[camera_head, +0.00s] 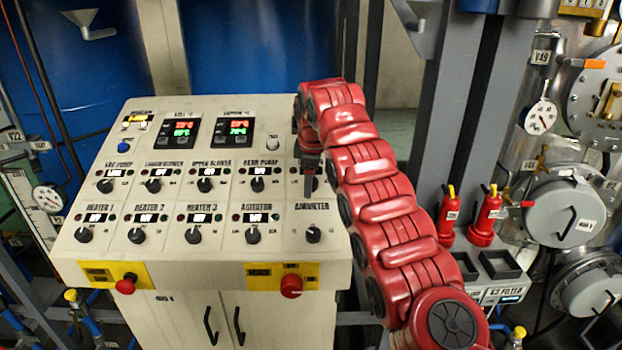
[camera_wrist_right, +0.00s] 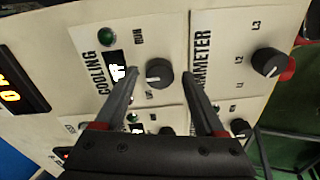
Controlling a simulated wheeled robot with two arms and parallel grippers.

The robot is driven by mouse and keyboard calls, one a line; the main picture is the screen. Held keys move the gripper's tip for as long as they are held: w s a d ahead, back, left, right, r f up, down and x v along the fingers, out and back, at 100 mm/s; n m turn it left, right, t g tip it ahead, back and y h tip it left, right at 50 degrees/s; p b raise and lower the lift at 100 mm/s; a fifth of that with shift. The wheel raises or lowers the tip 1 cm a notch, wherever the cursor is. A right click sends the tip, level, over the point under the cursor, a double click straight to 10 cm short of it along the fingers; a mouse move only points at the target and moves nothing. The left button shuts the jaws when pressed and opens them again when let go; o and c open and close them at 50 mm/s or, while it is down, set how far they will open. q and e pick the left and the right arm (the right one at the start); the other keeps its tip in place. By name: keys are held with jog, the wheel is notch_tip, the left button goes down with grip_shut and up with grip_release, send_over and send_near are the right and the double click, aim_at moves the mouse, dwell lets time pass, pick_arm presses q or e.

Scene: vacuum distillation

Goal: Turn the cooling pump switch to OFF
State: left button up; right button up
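The cooling switch is a dark round knob (camera_wrist_right: 159,73) beside the upright word COOLING on the cream control panel (camera_head: 190,265). A green lamp and a small lit display sit beside it; the display's text is too blurred to read. My right gripper (camera_head: 308,182) points down at the right end of the upper switch row and largely hides this switch in the head view. In the right wrist view its fingers (camera_wrist_right: 160,76) are open, one on each side of the knob, with visible gaps. My left gripper is not in view.
Red bottles (camera_head: 487,216) stand on a rack at the right.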

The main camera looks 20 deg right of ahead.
jog(key=shift+r, duration=0.1)
jog(key=shift+s+r, duration=0.1)
jog(key=shift+r, duration=0.4)
jog(key=p+v, duration=1.2)
jog(key=v, duration=0.4)
jog(key=shift+s+r, duration=0.1)
